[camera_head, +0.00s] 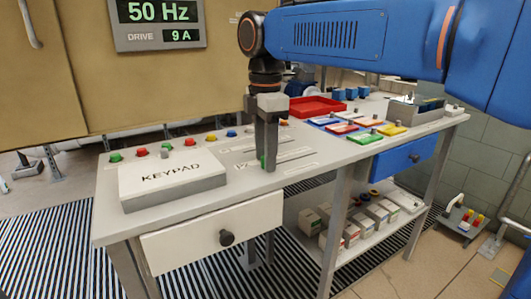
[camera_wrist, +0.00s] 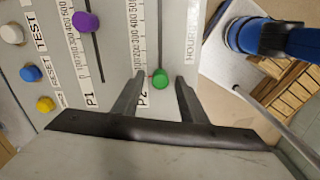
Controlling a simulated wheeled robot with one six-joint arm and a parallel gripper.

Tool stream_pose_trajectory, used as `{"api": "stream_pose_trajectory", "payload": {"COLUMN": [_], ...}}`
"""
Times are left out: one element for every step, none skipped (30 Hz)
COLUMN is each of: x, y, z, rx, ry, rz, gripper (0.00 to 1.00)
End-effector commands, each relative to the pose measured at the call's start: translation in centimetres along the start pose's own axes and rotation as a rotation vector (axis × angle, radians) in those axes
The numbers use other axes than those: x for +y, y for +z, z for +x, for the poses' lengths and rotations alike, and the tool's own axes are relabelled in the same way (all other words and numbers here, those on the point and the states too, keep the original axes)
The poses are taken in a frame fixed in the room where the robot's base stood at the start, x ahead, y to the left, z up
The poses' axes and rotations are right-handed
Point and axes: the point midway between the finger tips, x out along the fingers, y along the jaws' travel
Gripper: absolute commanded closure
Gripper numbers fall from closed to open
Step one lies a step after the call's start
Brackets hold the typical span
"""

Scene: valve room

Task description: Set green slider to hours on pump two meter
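The green slider knob (camera_wrist: 160,79) sits in the P2 slot (camera_wrist: 160,40) at its lower end in the wrist view, by the P2 label (camera_wrist: 143,96) and the low end of the scale. The word HOURS (camera_wrist: 190,42) is printed to its right. My gripper (camera_wrist: 161,77) is open, with one finger on each side of the knob; I cannot tell whether either touches it. In the head view my gripper (camera_head: 266,168) points down at the bench and the green knob (camera_head: 263,160) is mostly hidden. I cannot make out a meter labelled pump two.
A purple slider knob (camera_wrist: 86,22) is in the P1 slot to the left. Several coloured buttons (camera_head: 190,141) line the panel's back. The KEYPAD box (camera_head: 172,178) stands left of my gripper. A wall display (camera_head: 157,25) reads 50 Hz, DRIVE 9 A. A red tray (camera_head: 316,106) lies behind.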

Motion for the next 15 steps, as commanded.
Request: {"api": "stream_pose_trajectory", "payload": {"x": [0.00, 0.00, 0.00, -0.01, -0.01, -0.01, -0.01, -0.01, -0.01, -0.01, -0.01, 0.00, 0.00, 0.01, 0.04], "y": [0.00, 0.00, 0.00, 0.00, 0.00, 0.00, 0.00, 0.00, 0.00, 0.00, 0.00, 0.01, 0.04, 0.10, 0.25], "z": [-0.01, -0.01, -0.02, -0.02, -0.02, -0.03, -0.03, -0.03, -0.03, -0.03, -0.03, -0.03, -0.04, -0.04, -0.04], "rx": [0.000, 0.000, 0.000, 0.000, 0.000, 0.000, 0.000, 0.000, 0.000, 0.000, 0.000, 0.000, 0.000, 0.000, 0.000], "ry": [0.000, 0.000, 0.000, 0.000, 0.000, 0.000, 0.000, 0.000, 0.000, 0.000, 0.000, 0.000, 0.000, 0.000, 0.000], "rz": [0.000, 0.000, 0.000, 0.000, 0.000, 0.000, 0.000, 0.000, 0.000, 0.000, 0.000, 0.000, 0.000, 0.000, 0.001], "gripper": [0.61, 0.61, 0.61, 0.66, 0.73, 0.83, 0.90, 0.97, 1.00, 1.00, 1.00, 1.00, 1.00, 1.00, 1.00]}}
